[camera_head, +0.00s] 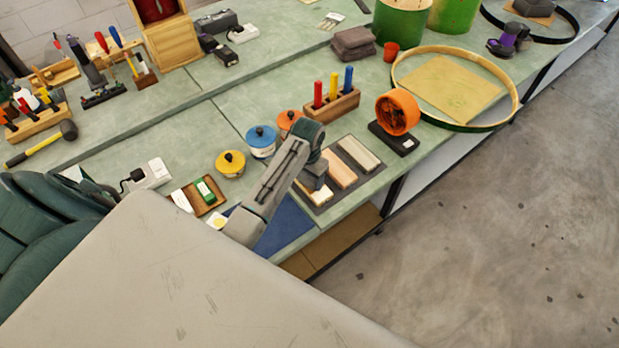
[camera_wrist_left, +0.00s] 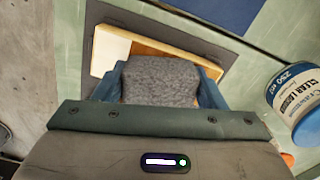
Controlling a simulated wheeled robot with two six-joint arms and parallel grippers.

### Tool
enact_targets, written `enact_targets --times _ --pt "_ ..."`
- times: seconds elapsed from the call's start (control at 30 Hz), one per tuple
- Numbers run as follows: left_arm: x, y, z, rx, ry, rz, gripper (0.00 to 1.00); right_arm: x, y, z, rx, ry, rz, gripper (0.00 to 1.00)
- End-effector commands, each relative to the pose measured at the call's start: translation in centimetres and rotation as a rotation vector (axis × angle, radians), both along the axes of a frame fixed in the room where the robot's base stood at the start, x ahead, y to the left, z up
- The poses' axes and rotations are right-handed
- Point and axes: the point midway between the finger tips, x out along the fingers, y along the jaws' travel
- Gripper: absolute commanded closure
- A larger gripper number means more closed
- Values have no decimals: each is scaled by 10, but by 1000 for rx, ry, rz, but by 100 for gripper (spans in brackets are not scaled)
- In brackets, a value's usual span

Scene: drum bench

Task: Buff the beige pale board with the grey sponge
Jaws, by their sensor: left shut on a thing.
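My left gripper (camera_wrist_left: 160,82) is shut on the grey sponge (camera_wrist_left: 160,80), which sits between its two blue-grey fingers. In the head view the left gripper (camera_head: 313,174) is low over the near end of a row of three boards. The nearest board, the beige pale one (camera_head: 321,198), is partly hidden by the gripper. In the wrist view a board (camera_wrist_left: 108,52) with a pale edge and a tan-orange area shows beyond the sponge. I cannot tell whether the sponge touches it. My right gripper is not in view.
A tan board (camera_head: 341,170) and another pale board (camera_head: 359,153) lie alongside on a dark mat. A blue can (camera_head: 261,141) and a yellow-lidded can (camera_head: 230,164) stand left of the arm. An orange fan-like device (camera_head: 398,112) stands to the right, near the bench edge.

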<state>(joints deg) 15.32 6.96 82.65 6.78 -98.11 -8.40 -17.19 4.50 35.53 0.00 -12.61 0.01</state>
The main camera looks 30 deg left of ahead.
Motion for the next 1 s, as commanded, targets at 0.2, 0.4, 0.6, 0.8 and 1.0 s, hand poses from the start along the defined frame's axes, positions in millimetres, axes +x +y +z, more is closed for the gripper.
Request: enact_targets --times 0.2,0.4,0.6,0.8,1.0 --pt "0 0 0 0 1 0 54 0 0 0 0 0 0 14" --pt "-3 -7 -1 -2 1 -1 54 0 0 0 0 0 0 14" --pt "-8 -20 -1 -3 1 -1 54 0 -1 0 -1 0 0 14" --pt "-14 -33 -1 -2 2 -1 54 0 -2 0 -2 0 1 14" --pt "-17 -40 0 0 1 -1 54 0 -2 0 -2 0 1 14"
